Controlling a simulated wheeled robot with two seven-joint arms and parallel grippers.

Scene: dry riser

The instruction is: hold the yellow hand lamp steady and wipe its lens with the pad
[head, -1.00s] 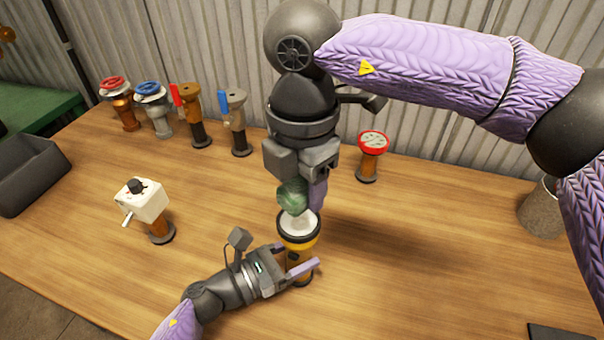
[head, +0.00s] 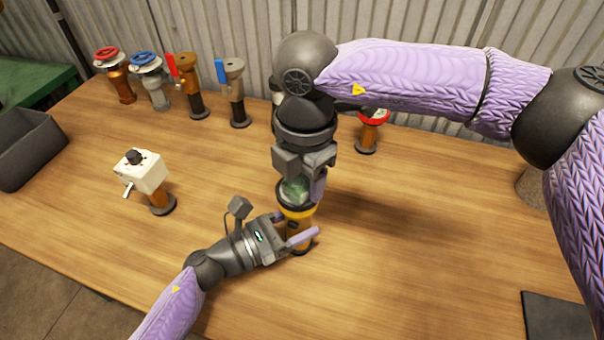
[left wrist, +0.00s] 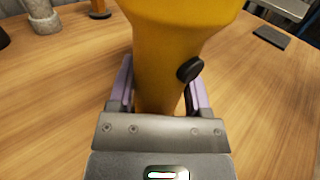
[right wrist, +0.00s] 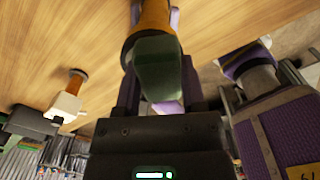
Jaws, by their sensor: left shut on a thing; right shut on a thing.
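The yellow hand lamp (head: 299,215) stands upright on the wooden table, its lens end up. My left gripper (head: 303,240) is shut around the lamp's body from the left; the lamp's yellow body fills the left wrist view (left wrist: 170,60). My right gripper (head: 303,185) points down over the lamp and is shut on the green pad (head: 293,189). The pad also shows in the right wrist view (right wrist: 158,68), at the lamp's top end. The lens is mostly hidden by pad and gripper, and I cannot tell exactly how the pad touches it.
A white boxed fitting (head: 145,172) on a stand is at the left. Several valves, one a blue-handled valve (head: 235,92), line the back left. A red-topped piece (head: 370,130) stands behind my right gripper. A dark bin (head: 30,150) is far left; a dark flat plate (head: 558,318) is front right.

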